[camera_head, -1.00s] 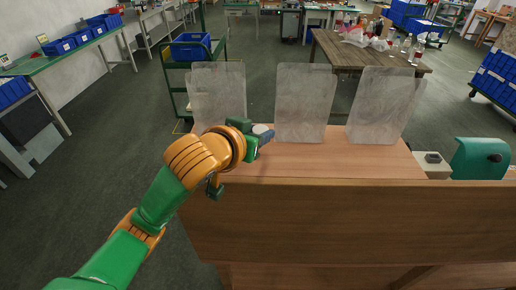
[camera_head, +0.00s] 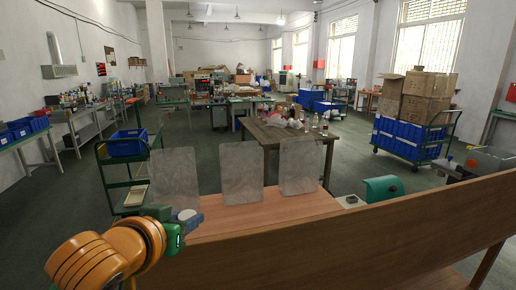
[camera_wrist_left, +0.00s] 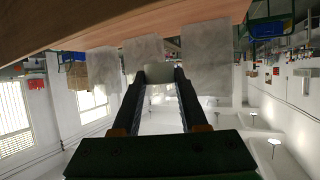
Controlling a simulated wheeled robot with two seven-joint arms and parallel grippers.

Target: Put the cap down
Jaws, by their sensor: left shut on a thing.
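My left gripper (camera_head: 184,222) is at the left end of the wooden table (camera_head: 255,213), in front of the leftmost grey panel. It is shut on a pale grey-white cap (camera_head: 188,215), which shows at its tip. In the left wrist view, the two dark fingers of the gripper (camera_wrist_left: 159,76) hold the pale cap (camera_wrist_left: 157,73) between their tips. That view is upside down, with the wood at the top. I cannot tell how far the cap is above the table. My right gripper is not in view.
Three grey upright panels (camera_head: 241,171) stand along the table's back edge. A green rounded machine part (camera_head: 382,189) is at the table's right. A tall wooden board (camera_head: 390,232) runs along the front. The wooden surface between board and panels is clear.

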